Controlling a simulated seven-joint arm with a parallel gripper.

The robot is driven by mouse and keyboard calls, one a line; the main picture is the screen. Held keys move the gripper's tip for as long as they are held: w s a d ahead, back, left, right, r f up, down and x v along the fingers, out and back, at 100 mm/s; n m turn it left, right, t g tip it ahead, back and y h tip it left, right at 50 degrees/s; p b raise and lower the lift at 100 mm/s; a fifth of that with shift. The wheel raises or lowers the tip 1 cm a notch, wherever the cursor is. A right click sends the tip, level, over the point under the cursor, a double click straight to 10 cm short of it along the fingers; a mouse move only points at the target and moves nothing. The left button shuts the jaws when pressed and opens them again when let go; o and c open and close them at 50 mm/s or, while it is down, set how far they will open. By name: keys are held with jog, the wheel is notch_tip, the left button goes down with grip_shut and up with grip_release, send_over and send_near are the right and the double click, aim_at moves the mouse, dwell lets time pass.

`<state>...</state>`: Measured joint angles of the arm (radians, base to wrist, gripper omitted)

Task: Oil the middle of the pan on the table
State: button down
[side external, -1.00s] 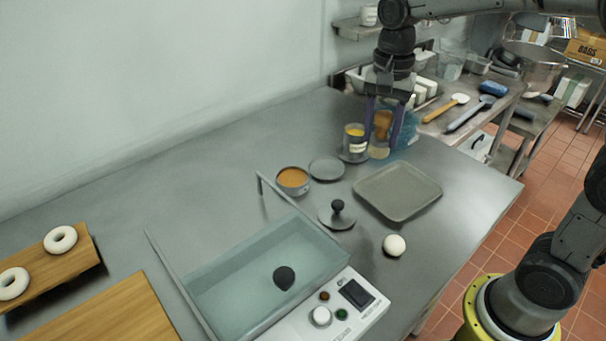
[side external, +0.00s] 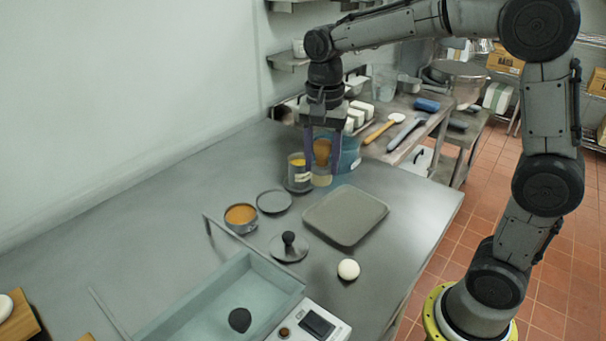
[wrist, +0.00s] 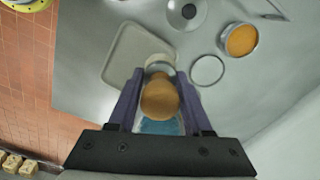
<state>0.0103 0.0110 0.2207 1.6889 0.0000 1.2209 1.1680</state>
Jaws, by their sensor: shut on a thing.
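The pan is a flat grey square tray (side external: 346,216) lying on the table; its surface looks bare. It also shows in the wrist view (wrist: 125,58). My gripper (side external: 322,150) is beyond the pan's far edge, pointing down, with its purple fingers shut on a brown-topped thing with a pale lower part (side external: 322,157). In the wrist view this thing shows its round brown top (wrist: 160,98) between my fingers. I cannot tell whether its bottom touches the table. A clear jar with yellow contents (side external: 298,163) stands close on its left.
A blue tub (side external: 350,157) stands close behind my gripper. Left of the pan are a bowl of orange stuff (side external: 241,216), a grey disc (side external: 274,202) and a knobbed lid (side external: 289,250).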

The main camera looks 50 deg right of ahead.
dwell(0.3)
jog(key=shift+w+r, duration=0.2)
jog(key=shift+r, duration=0.15)
jog(key=w+a+f, duration=0.1)
jog(key=w+a, duration=0.2)
jog(key=w, duration=0.3)
jog(key=w+a, duration=0.4)
jog(key=w, duration=0.3)
jog(key=shift+w+a+f, duration=0.25)
jog(key=shift+a+f, duration=0.25)
jog(key=shift+f, duration=1.15)
jog(key=shift+w+a+f, duration=0.3)
jog(key=shift+a+f, duration=0.15)
jog(key=shift+f, duration=1.2)
jog(key=shift+w+a+f, duration=0.25)
jog(key=shift+a+f, duration=0.25)
jog(key=shift+f, duration=1.15)
jog(key=shift+f, duration=0.6)
notch_tip(320, 180, up, 7)
